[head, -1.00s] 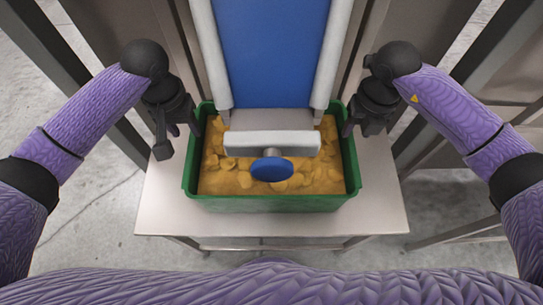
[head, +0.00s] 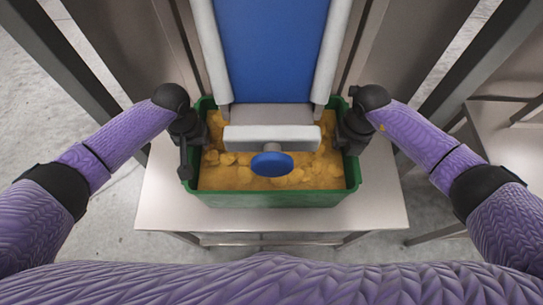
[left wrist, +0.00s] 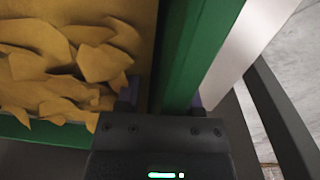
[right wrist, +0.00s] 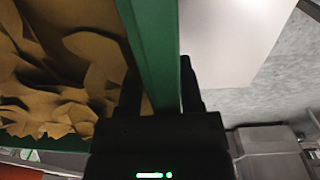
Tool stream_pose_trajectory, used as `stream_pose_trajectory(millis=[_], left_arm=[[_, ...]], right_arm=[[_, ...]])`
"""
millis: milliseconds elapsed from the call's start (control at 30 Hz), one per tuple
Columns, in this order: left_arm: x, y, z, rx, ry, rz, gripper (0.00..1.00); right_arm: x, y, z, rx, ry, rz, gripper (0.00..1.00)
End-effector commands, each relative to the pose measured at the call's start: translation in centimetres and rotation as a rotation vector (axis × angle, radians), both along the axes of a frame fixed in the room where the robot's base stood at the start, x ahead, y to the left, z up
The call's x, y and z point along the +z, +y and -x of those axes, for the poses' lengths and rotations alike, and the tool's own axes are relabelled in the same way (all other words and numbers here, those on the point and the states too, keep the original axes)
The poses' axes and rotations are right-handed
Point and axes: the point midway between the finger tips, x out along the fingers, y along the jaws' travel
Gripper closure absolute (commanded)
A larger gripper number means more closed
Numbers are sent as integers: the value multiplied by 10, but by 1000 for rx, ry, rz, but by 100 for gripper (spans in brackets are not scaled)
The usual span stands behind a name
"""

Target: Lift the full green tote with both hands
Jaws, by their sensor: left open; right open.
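The green tote (head: 272,199) stands on a steel table and is filled with yellow-brown chip-like pieces (head: 235,176). My left gripper (head: 188,150) is at the tote's left wall. In the left wrist view its open fingers (left wrist: 161,95) straddle the green wall (left wrist: 197,48), one inside by the pieces and one outside. My right gripper (head: 352,143) is at the right wall. In the right wrist view its open fingers (right wrist: 159,85) straddle the wall (right wrist: 149,40) too. Neither gripper is closed on the wall. Part of the tote's back is hidden under the chute.
A blue chute (head: 270,50) with pale side rails comes down over the tote's back. A grey bar (head: 272,138) and a blue disc (head: 271,164) sit over the pieces. The steel table (head: 160,205) has bare top in front. Dark posts (head: 92,62) stand either side.

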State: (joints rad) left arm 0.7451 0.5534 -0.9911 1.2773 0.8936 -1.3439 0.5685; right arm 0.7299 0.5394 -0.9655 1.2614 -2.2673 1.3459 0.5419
Motion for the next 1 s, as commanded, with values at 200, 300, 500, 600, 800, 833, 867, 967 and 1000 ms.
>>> stream_pose_trajectory(millis=[200,300,500,600,800,833,867,967,1000], left_arm=[[0,0,0,0,0,0,87],[0,-1,0,0,0,2,100],[1,-3,0,-3,-1,8,100],[1,-4,0,-5,-1,11,100],[1,-6,0,-6,-2,14,100],[1,-6,0,-6,-3,14,100],[1,-6,0,-6,-3,14,100],[1,-6,0,-7,-3,15,100],[1,-6,0,-7,-4,15,100]], right_arm=[[0,0,0,0,0,-1,87],[0,1,0,1,0,-2,100],[1,3,0,4,0,-8,100],[1,5,0,6,-1,-11,100],[1,6,0,7,-2,-15,100],[1,6,0,7,-2,-15,100],[1,6,0,7,-2,-15,100],[1,6,0,7,-3,-15,100],[1,6,0,7,-3,-15,100]])
